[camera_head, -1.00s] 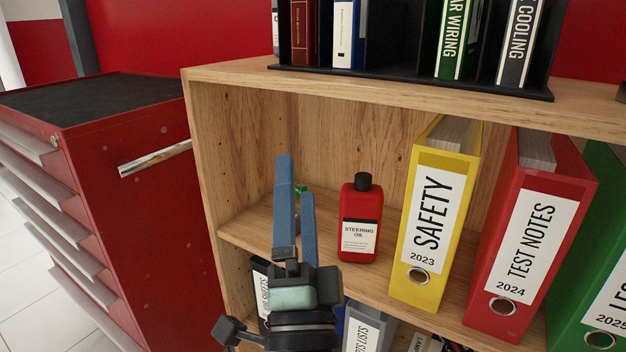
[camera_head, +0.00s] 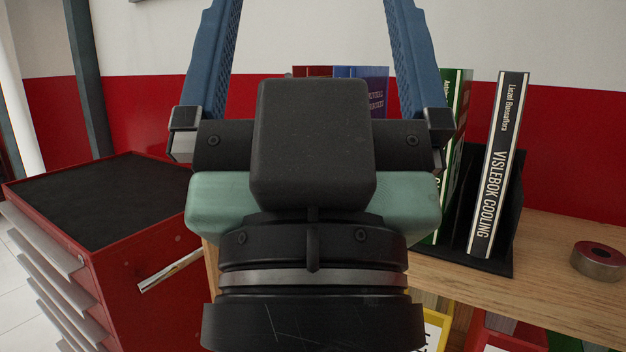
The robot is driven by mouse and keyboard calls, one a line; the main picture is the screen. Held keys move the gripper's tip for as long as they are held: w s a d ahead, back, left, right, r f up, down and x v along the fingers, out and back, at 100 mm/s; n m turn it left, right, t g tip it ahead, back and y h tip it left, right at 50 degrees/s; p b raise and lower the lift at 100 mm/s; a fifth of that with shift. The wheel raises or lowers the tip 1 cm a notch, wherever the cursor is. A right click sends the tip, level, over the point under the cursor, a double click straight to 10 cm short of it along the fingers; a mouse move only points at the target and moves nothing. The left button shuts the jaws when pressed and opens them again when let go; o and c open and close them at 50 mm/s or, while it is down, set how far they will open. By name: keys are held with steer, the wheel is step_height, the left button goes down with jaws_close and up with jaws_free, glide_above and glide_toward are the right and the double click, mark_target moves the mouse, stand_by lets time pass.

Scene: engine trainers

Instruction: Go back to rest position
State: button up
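My gripper (camera_head: 312,15) is raised close in front of the camera and fills the middle of the view. Its two blue fingers point up and stand wide apart, with the tips cut off by the top edge. Nothing shows between the visible parts of the fingers except the wall and book tops behind. My gripper's body hides much of the wooden shelf (camera_head: 540,262) and part of the black book holder.
A red tool cabinet (camera_head: 140,270) with a black top stands at left. Yellow and red binders show below.

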step_height(320, 180, up, 21)
steer(key=p, duration=1.9)
steer(key=shift+r, duration=0.15)
